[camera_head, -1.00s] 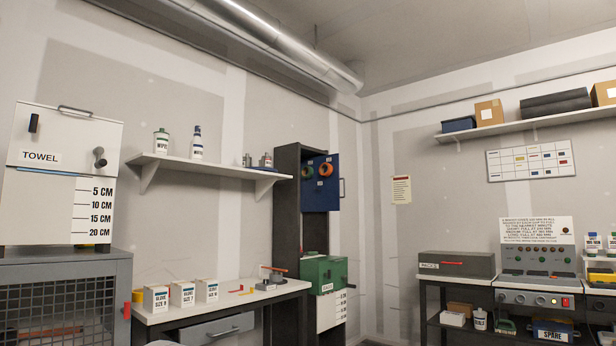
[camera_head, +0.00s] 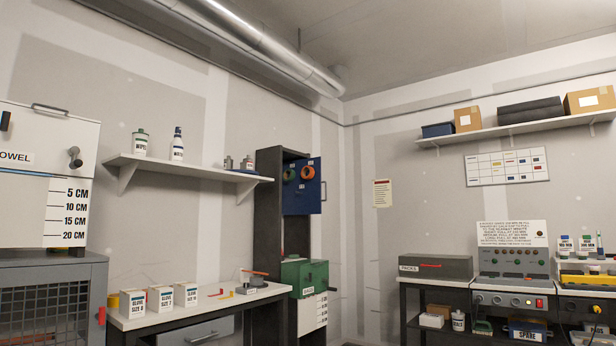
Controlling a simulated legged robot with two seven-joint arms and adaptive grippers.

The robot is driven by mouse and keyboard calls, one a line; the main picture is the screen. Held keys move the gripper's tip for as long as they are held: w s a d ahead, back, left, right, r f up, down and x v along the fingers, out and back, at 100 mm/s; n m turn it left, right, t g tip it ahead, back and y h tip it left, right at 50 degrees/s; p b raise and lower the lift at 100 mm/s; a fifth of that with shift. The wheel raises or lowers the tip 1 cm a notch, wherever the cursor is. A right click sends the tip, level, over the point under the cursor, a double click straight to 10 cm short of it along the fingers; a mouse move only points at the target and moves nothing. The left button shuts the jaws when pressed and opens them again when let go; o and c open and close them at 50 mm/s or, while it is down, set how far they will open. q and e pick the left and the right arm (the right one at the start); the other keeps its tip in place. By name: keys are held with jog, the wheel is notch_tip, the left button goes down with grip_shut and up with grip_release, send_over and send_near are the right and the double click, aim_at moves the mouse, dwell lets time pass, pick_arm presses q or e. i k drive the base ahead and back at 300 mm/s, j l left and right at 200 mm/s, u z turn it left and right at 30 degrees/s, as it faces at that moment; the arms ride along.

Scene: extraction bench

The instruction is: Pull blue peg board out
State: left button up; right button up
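The blue peg board (camera_head: 302,187) is in the upper part of a tall dark cabinet (camera_head: 268,205) at the middle of the view. It projects a little past the cabinet's front on the right. A green roll and an orange roll hang near its top, and a handle (camera_head: 324,191) shows at its right edge. Neither of my grippers is in view, and the board stands apart from anything of mine that I can see.
A green box (camera_head: 304,277) sits lower on the cabinet. A white-topped bench (camera_head: 215,308) with several glove boxes stands to its left. A wall shelf (camera_head: 190,168) is above the bench. A control panel (camera_head: 513,263) and a grey case (camera_head: 435,266) stand at right.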

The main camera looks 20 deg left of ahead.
aim_at(300, 196)
jog(key=i+j+u, duration=0.2)
jog(key=i, duration=0.3)
jog(key=i+l+u, duration=0.15)
jog(key=i, duration=2.1)
